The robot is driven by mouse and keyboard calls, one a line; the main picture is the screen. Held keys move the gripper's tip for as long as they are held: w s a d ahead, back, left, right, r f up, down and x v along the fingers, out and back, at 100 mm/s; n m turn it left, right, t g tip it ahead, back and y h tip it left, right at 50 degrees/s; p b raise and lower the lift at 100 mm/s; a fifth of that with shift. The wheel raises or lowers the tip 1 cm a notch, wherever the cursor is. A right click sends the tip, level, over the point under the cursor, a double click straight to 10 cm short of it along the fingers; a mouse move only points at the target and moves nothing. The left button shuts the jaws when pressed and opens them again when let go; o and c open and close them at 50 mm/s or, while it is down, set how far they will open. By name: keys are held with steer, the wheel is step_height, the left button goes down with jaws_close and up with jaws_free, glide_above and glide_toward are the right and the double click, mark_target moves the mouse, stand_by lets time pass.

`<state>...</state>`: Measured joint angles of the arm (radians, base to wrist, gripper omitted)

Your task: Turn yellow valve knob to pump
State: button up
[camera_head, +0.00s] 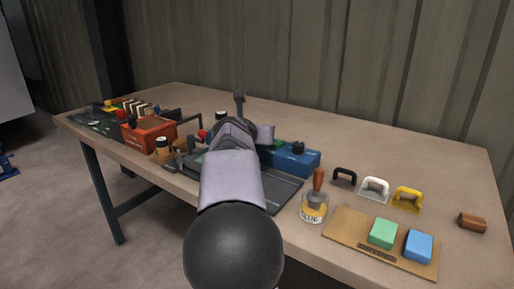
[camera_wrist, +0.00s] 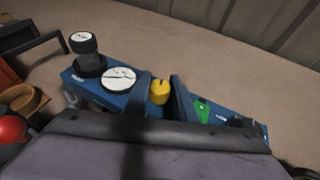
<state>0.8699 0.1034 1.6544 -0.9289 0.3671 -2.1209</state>
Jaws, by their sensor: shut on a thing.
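The yellow valve knob (camera_wrist: 159,93) stands on top of a long blue box (camera_wrist: 115,100) in the wrist view. My gripper (camera_wrist: 162,88) has one dark finger on each side of the knob and is shut on it. A small green patch (camera_wrist: 203,111) lies on the box just right of the fingers; any lettering on it is too small to read. In the head view, part of the blue box (camera_head: 292,159) shows right of my arm, which hides the yellow knob and my fingertips.
A black-capped post (camera_wrist: 86,50) and a white-faced round dial (camera_wrist: 118,79) stand on the box left of the knob. An orange-red toolbox (camera_head: 148,135) stands left in the head view. A brush in a pot (camera_head: 316,204), handles and a sponge board (camera_head: 345,235) lie right.

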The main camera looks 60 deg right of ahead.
steer(key=m+g, duration=0.2)
steer(key=shift+w+g+h, duration=0.1)
steer(key=shift+g+h, duration=0.2)
steer(key=shift+h, duration=0.1)
steer(key=shift+m+g+p, duration=0.5)
steer(key=shift+m+g, duration=0.6)
steer(key=o, duration=1)
steer(key=shift+o, duration=0.2)
steer(key=shift+a, duration=0.1)
steer(key=shift+p+v, duration=0.6)
steer(key=shift+v, duration=3)
